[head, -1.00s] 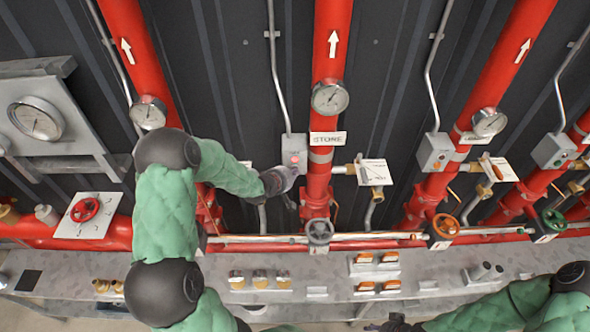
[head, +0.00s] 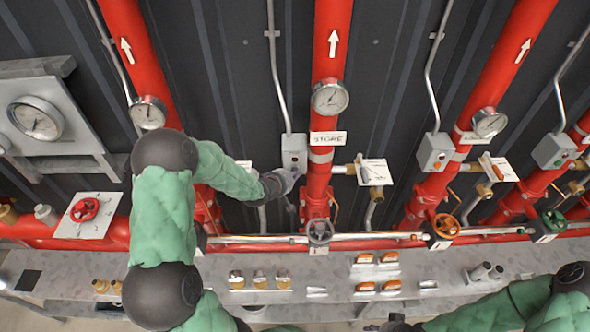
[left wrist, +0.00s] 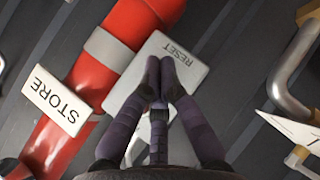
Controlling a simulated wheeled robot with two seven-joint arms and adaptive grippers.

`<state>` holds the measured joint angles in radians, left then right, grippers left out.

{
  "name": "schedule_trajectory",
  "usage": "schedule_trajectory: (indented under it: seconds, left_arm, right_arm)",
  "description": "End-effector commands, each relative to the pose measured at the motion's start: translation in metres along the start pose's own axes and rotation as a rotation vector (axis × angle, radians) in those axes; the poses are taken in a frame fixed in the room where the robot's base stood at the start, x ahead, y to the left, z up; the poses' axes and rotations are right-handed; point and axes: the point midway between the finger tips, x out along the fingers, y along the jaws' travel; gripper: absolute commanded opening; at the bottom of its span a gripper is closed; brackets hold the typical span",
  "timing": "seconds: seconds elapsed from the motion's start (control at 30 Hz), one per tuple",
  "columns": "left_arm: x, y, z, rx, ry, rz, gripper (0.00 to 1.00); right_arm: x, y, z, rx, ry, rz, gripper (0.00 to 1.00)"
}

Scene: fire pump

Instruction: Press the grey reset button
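A grey box (head: 294,146) sits on a conduit beside the STORE pipe (head: 332,60) in the head view. In the left wrist view the box face (left wrist: 185,65) reads RESET. The grey button itself is hidden behind my fingertips there. My left gripper (head: 290,172) is at the lower part of the box. In the left wrist view its fingers (left wrist: 160,72) are closed together against or just in front of the box; contact cannot be told. My right gripper (head: 396,324) shows only partly at the bottom edge, far from the box.
A STORE label (left wrist: 56,104) is close to the left fingers. A grey handwheel (head: 320,231) stands below the box. Similar grey boxes (head: 436,152) hang farther right. A gauge panel (head: 70,118) is at the left. A grey bench (head: 330,290) runs along below the pipes.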

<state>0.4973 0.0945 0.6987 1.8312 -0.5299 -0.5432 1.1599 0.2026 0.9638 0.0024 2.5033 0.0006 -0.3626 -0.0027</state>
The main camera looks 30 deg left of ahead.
Motion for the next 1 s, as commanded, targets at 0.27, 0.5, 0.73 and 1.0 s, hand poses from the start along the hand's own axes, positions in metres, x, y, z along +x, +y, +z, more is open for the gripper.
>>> schedule_trajectory:
  seconds: [0.27, 0.5, 0.73, 1.0]
  left_arm:
    - [-0.002, -0.001, 0.002, 0.0, 0.0, -0.001, 0.0]
    - [-0.007, -0.003, 0.007, -0.002, -0.001, -0.001, 0.0]
    - [-0.021, -0.009, 0.021, -0.002, -0.001, -0.002, 0.0]
    - [-0.035, -0.014, 0.034, -0.001, -0.001, -0.001, 0.0]
  right_arm:
    - [0.0, 0.0, 0.0, 0.0, 0.0, 0.0, 0.45]
    - [0.001, 0.0, 0.0, 0.0, 0.0, 0.0, 0.45]
    - [0.002, 0.001, 0.0, 0.0, 0.0, 0.0, 0.45]
    - [0.002, 0.001, 0.0, 0.0, 0.0, 0.0, 0.45]
